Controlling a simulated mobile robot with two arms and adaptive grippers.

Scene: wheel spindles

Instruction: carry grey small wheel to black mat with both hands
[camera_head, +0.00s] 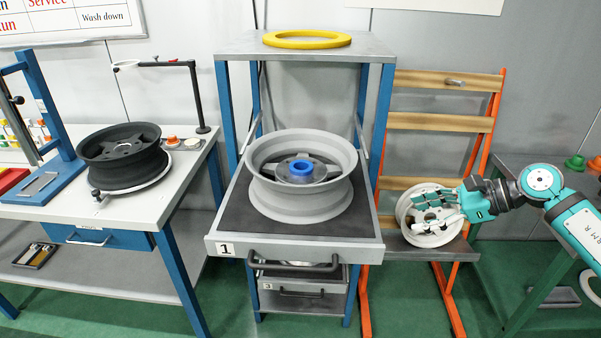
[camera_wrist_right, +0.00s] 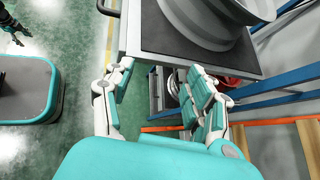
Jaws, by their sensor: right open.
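A grey wheel (camera_head: 300,202) with a blue hub ring lies flat on the black mat (camera_head: 237,210) of the pulled-out drawer at the centre. In the right wrist view, this wheel (camera_wrist_right: 226,38) and mat (camera_wrist_right: 160,35) show at the top. A smaller pale grey wheel (camera_head: 430,239) leans upright on the wooden rack, partly hidden by my right gripper. My right gripper (camera_head: 424,212) is open, with nothing between its spread fingers in the wrist view (camera_wrist_right: 152,88). A dark jointed part at that view's upper left edge may be my left gripper (camera_wrist_right: 14,30); its jaw state is unclear.
A black wheel (camera_head: 122,160) lies on the left workbench (camera_head: 180,178). A yellow ring (camera_head: 307,39) lies on the shelf (camera_head: 235,45) above the drawer. The rack's orange posts (camera_head: 366,305) and the blue frame posts (camera_head: 380,120) stand close to the drawer's right side.

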